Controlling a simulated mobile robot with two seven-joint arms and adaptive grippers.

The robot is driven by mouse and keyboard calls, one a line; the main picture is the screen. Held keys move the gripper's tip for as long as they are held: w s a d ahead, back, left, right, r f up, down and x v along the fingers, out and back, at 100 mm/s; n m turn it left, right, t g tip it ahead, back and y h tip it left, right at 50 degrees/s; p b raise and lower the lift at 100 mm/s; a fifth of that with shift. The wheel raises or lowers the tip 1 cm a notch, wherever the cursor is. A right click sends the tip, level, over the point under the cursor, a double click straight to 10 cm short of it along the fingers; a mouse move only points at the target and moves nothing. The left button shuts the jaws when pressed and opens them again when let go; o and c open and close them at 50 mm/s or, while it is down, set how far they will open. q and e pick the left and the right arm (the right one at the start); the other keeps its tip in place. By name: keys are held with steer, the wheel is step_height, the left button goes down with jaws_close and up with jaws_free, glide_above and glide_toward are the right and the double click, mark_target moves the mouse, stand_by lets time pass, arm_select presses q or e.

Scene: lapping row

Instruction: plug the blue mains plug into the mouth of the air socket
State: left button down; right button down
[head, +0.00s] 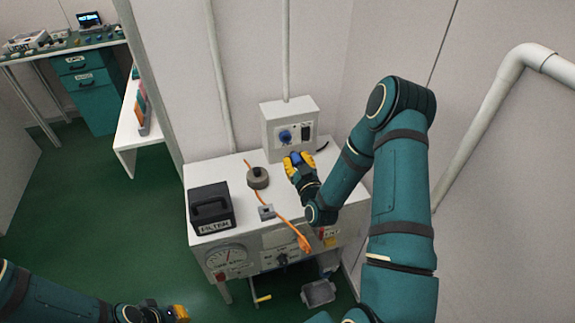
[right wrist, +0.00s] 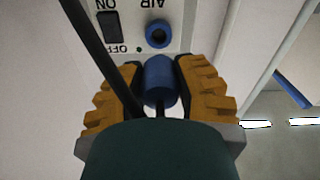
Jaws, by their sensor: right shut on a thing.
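The air socket (right wrist: 158,34) is a round blue ring with a dark mouth, marked AIR, on the front of a pale wall box. It also shows in the head view (head: 286,136). My right gripper (head: 298,160) is just in front of and below it. In the right wrist view its yellow fingers are shut on the blue mains plug (right wrist: 158,82), a blue cylinder with a dark lead at its rear. The plug points towards the socket and shows just below it, with a narrow gap in the picture. My left gripper (head: 178,313) is low at the left; its fingers are unclear.
A black ON/OFF switch (right wrist: 108,32) is beside the socket. A black cable (right wrist: 103,55) crosses left of the plug.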

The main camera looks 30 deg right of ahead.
stand_by(0.4)
steer(key=shift+x, duration=2.9)
steer(key=shift+x, duration=1.15)
steer(key=c, duration=0.7)
jaws_free()
steer(key=shift+d, duration=0.1)
steer(key=shift+f, duration=0.1)
steer(key=v, duration=1.2)
steer(key=shift+f, duration=0.1)
